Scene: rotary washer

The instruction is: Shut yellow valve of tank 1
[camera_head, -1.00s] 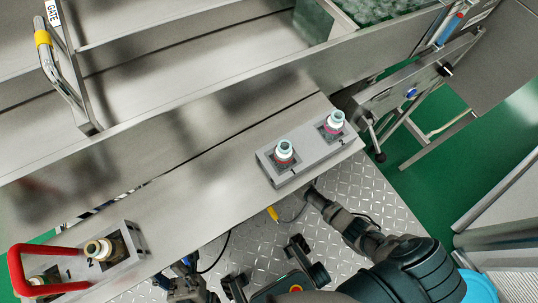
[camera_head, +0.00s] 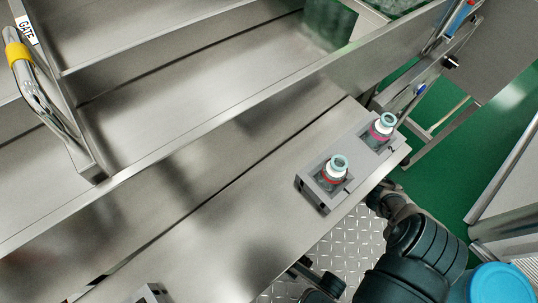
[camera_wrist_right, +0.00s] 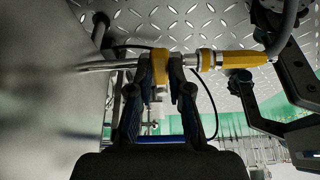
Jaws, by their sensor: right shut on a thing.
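In the right wrist view, a yellow valve handle (camera_wrist_right: 160,66) sits between the fingers of my right gripper (camera_wrist_right: 161,78), which is shut on it. A yellow fitting (camera_wrist_right: 245,59) joins a metal pipe section to the right of the handle. In the head view, my right arm reaches up from the lower right, and its end is partly hidden at the steel ledge's edge. The yellow valve does not show in the head view. No tank number is visible by the valve. My left gripper is not in view.
A steel ledge (camera_head: 215,235) crosses the head view. A gate with a yellow-banded handle (camera_head: 18,55) stands at upper left. Diamond-plate floor (camera_head: 345,245) lies below the ledge.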

